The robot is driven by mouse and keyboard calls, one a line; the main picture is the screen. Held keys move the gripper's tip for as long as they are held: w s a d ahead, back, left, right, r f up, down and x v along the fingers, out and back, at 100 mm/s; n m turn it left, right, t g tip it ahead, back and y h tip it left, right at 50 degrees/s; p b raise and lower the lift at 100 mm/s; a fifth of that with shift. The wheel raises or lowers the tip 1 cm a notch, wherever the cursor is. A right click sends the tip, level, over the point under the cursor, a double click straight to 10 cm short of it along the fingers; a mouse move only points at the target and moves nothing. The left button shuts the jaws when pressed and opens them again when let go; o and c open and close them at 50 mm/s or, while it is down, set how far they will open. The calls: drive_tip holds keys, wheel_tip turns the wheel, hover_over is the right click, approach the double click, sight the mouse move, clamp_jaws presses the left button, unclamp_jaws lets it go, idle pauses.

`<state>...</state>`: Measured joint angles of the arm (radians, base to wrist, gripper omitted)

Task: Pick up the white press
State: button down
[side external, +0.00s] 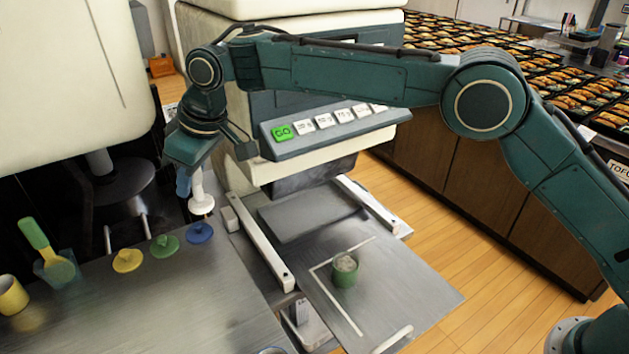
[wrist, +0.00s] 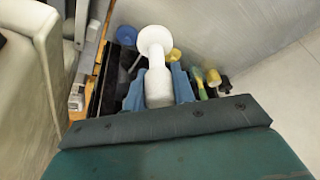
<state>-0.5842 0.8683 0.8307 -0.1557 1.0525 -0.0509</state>
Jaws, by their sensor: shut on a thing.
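The white press (side external: 201,202) hangs upright below my gripper (side external: 190,178) in the side external view, with its round disc at the bottom. In the wrist view the white press (wrist: 157,80) sits between the two blue fingers of my gripper (wrist: 158,88), disc pointing away. My gripper is shut on its handle. The press is near the right end of the row of coloured presses and looks raised above the counter. The fingertips are partly hidden in the side external view.
Yellow (side external: 127,260), green (side external: 164,246) and blue (side external: 200,233) presses stand in a row on the metal counter (side external: 170,310). A green cup (side external: 344,274) with pale contents stands on the metal plate (side external: 420,295). The machine with a GO button (side external: 281,132) stands behind.

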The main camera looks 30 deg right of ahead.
drive_tip(key=shift+r, duration=0.35)
drive_tip(key=c, duration=1.8)
unclamp_jaws()
drive_tip(key=shift+c, duration=1.2)
drive_tip(key=shift+d, duration=0.1)
drive_tip(key=shift+s+d+f, duration=0.6)
drive_tip(key=shift+d+f, duration=0.05)
drive_tip(key=s+d+f, duration=0.7)
drive_tip(key=s+d, duration=0.2)
drive_tip(key=s, duration=0.1)
drive_tip(key=d+f, duration=0.2)
drive_tip(key=d, duration=0.5)
drive_tip(key=d+f, duration=0.3)
drive_tip(key=d, duration=0.4)
drive_tip(key=shift+w+d, duration=0.3)
drive_tip(key=shift+w, duration=0.05)
